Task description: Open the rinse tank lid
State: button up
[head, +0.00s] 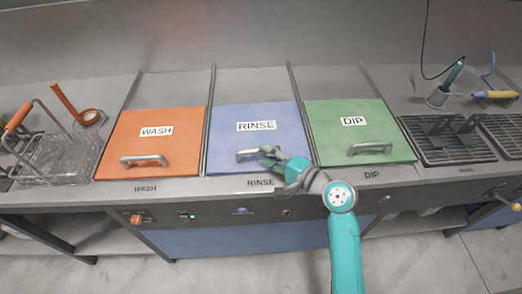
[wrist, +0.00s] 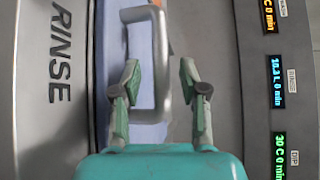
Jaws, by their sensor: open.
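The blue rinse tank lid (head: 232,120) lies shut and flat in the middle of the counter, marked RINSE. Its grey metal bar handle (head: 247,155) is near the lid's front edge. My gripper (head: 269,156) is at the right end of this handle, partly covering it. In the wrist view my gripper (wrist: 160,75) is open, its two green fingers apart. The handle (wrist: 161,45) reaches between them in the picture, its long bar nearer the right finger. I cannot tell whether either finger touches it.
The orange wash lid (head: 157,130) and green dip lid (head: 346,118) lie shut on either side. Small displays (wrist: 277,82) show in the wrist view.

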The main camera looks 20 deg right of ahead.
jog(key=shift+x, duration=1.45)
grip_shut()
